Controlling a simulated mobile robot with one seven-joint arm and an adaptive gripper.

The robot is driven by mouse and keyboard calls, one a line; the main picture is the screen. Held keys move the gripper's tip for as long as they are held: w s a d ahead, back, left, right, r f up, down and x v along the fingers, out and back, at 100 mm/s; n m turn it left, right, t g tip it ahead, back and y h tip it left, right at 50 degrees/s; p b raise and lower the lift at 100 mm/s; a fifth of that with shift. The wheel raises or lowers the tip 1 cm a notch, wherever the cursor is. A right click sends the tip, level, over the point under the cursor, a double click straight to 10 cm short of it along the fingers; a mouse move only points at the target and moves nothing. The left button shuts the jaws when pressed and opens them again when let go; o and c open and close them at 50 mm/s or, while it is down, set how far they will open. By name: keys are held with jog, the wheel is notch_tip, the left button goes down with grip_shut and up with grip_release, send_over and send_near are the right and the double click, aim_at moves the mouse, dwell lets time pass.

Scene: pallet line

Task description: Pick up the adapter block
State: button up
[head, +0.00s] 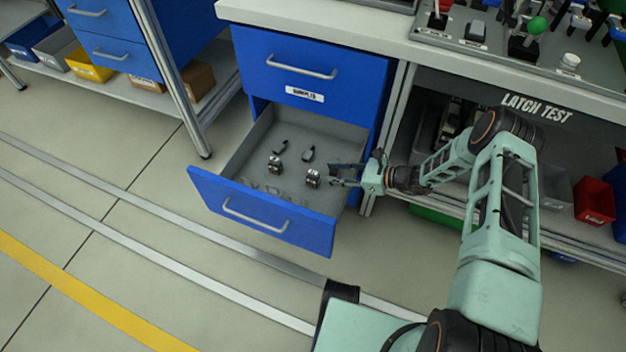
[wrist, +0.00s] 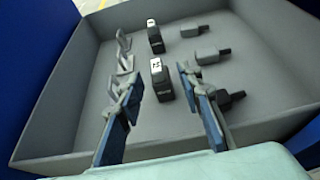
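Two small dark blocks with white labels, which look like adapter blocks, stand in an open drawer. The nearer block (wrist: 162,82) lies between and a little beyond my fingers in the wrist view; it also shows in the head view (head: 313,178). The farther block (wrist: 154,38) shows in the head view too (head: 275,165). I cannot tell which one the task means. My gripper (wrist: 160,95) is open, its two blue-padded fingers apart with nothing held. In the head view my gripper (head: 340,174) is over the drawer's right side, just right of the nearer block.
The pulled-out blue drawer (head: 250,214) has raised grey walls (wrist: 64,95). Several dark plug-shaped parts (wrist: 211,54) lie right of the blocks in the wrist view, and grey brackets (wrist: 124,52) lie left. The bench top (head: 340,40) overhangs behind the drawer.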

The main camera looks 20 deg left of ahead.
aim_at(315, 173)
jog(key=x, duration=0.2)
jog(key=b+x, duration=0.1)
jog(key=x, duration=0.2)
jog(key=shift+s+a+f, duration=0.2)
jog(key=shift+s+a, duration=0.05)
jog(key=shift+s, duration=0.05)
grip_shut()
